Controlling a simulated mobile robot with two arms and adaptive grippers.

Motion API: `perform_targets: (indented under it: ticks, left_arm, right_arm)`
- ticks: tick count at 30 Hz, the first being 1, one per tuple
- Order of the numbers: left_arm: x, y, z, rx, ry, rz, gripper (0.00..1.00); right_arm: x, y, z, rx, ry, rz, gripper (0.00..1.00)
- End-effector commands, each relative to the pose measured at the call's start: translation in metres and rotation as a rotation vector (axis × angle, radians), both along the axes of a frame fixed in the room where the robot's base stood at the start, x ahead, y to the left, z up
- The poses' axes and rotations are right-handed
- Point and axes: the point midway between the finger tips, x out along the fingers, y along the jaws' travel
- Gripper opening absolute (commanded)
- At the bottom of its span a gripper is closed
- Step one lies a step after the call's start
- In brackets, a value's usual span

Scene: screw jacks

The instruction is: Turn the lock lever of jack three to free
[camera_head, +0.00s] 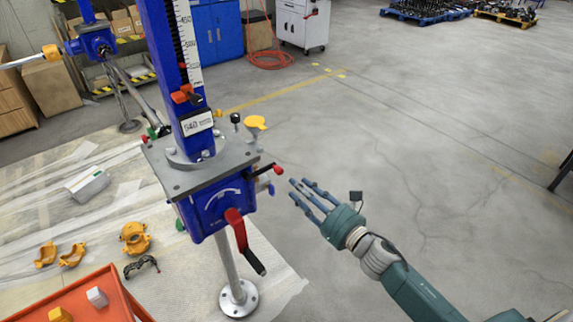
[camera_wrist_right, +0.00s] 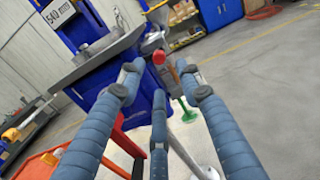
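A blue screw jack (camera_head: 215,205) with a grey top plate and a tall blue column with a scale stands on a pole. A short lever with a red knob (camera_head: 278,170) sticks out from its right side. I cannot tell from the frames whether this is jack three. My right gripper (camera_head: 312,194) is open and empty, to the right of the knob and apart from it. In the right wrist view the jack's blue body (camera_wrist_right: 95,115) is at left and a red knob (camera_wrist_right: 158,57) shows ahead between the spread fingers. My left gripper is not in view.
A red crank (camera_head: 240,235) hangs at the jack's front. Another blue jack (camera_head: 95,40) stands at back left. Orange clamps (camera_head: 135,237) lie on the floor sheet and an orange tray (camera_head: 85,300) is at bottom left. The floor at right is clear.

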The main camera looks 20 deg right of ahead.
Motion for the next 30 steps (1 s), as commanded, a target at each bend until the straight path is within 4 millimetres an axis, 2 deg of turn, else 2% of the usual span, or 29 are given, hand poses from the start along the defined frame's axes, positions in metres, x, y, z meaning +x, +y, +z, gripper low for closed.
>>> perform_targets:
  ticks: [7, 15, 27, 30]
  left_arm:
    - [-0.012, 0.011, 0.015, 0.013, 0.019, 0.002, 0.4]
    - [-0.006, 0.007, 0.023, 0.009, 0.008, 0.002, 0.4]
    - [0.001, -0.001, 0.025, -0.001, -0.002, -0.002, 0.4]
    - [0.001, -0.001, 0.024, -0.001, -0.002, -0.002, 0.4]
  right_arm:
    - [0.046, 0.016, 0.004, 0.005, 0.001, -0.002, 0.35]
    - [0.082, 0.03, 0.001, 0.006, 0.002, -0.001, 0.35]
    - [0.089, 0.033, -0.001, 0.004, 0.004, -0.001, 0.35]
    - [0.089, 0.033, -0.001, 0.004, 0.004, -0.001, 0.17]
